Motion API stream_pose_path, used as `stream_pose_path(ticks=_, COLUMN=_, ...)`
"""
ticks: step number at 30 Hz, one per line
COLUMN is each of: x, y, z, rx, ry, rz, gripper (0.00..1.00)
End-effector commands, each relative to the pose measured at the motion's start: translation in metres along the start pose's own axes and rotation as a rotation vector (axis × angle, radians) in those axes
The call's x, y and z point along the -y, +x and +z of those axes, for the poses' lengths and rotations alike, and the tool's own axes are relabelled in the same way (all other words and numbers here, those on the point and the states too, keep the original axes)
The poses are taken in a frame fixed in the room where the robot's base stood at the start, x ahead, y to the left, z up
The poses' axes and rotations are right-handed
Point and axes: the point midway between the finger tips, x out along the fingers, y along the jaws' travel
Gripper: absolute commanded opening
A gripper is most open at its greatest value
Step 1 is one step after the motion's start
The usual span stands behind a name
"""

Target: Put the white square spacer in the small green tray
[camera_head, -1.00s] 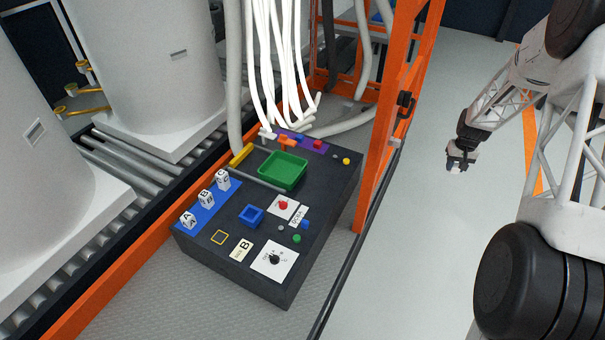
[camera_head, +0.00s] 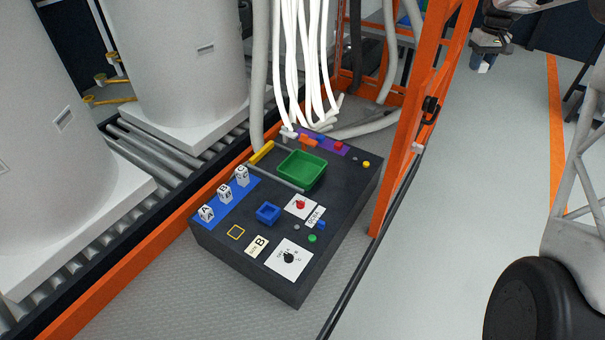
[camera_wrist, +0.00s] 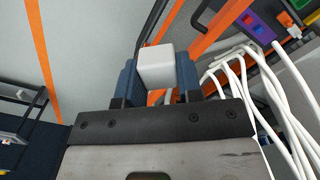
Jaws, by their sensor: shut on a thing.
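My gripper (camera_wrist: 157,80) is shut on the white square spacer (camera_wrist: 156,66), which shows as a white block between the two blue-grey fingers in the wrist view. In the head view my gripper (camera_head: 484,58) is at the upper right, beyond the orange post, with the white spacer (camera_head: 484,67) small below it. The gripper is well clear of the panel. The small green tray (camera_head: 302,169) sits on the dark panel top and looks empty. A smaller blue tray (camera_head: 268,213) stands nearer on the same panel.
An orange post (camera_head: 405,130) stands between my gripper and the dark panel (camera_head: 340,190). White hoses (camera_head: 300,70) hang behind the green tray. Lettered white blocks (camera_head: 225,194) stand on a blue strip at the left. The floor (camera_head: 490,170) right of the post is open.

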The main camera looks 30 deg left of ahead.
Motion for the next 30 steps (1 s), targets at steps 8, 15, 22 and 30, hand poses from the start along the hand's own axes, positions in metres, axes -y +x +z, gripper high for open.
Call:
stream_pose_path(ticks=8, x=0.035, y=-0.103, z=-0.014, rx=-0.003, ry=-0.111, rz=0.002, gripper=0.10)
stream_pose_path(ticks=15, x=0.073, y=-0.185, z=-0.019, rx=-0.003, ry=-0.216, rz=0.002, gripper=0.10)
stream_pose_path(ticks=22, x=0.129, y=-0.249, z=-0.030, rx=-0.001, ry=-0.355, rz=0.000, gripper=0.10)
stream_pose_path(ticks=30, x=0.205, y=-0.222, z=-0.072, rx=0.004, ry=-0.522, rz=-0.002, gripper=0.10)
